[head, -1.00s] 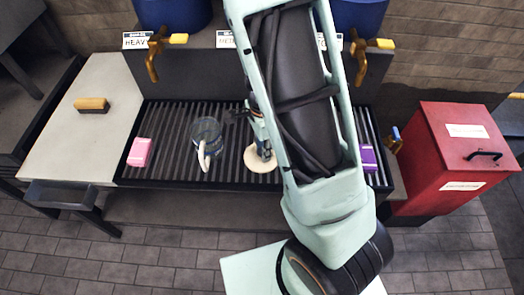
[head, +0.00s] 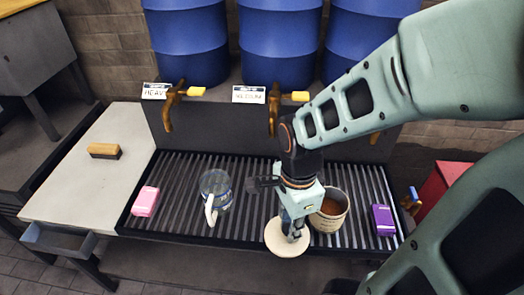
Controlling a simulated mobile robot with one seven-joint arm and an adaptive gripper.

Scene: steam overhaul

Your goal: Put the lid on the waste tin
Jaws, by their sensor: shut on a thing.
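The lid, a round cream disc (head: 281,240), is in my gripper (head: 293,229), which is shut on it. My gripper points down and holds the lid at the front edge of the slatted grate, to the left of and nearer than the tin. An open-topped cream tin (head: 327,222), which I take for the waste tin, stands upright on the grate with a brown inside showing. My gripper partly hides the tin's left side. The lid is not over the tin's mouth; whether they touch I cannot tell.
A glass jug (head: 216,186) with a pale handle and a pink block (head: 145,202) are on the grate's left. A purple box (head: 383,219) is right of the tin. Brass taps (head: 171,107) and blue drums (head: 188,42) stand behind. A brush (head: 104,151) lies on the left counter.

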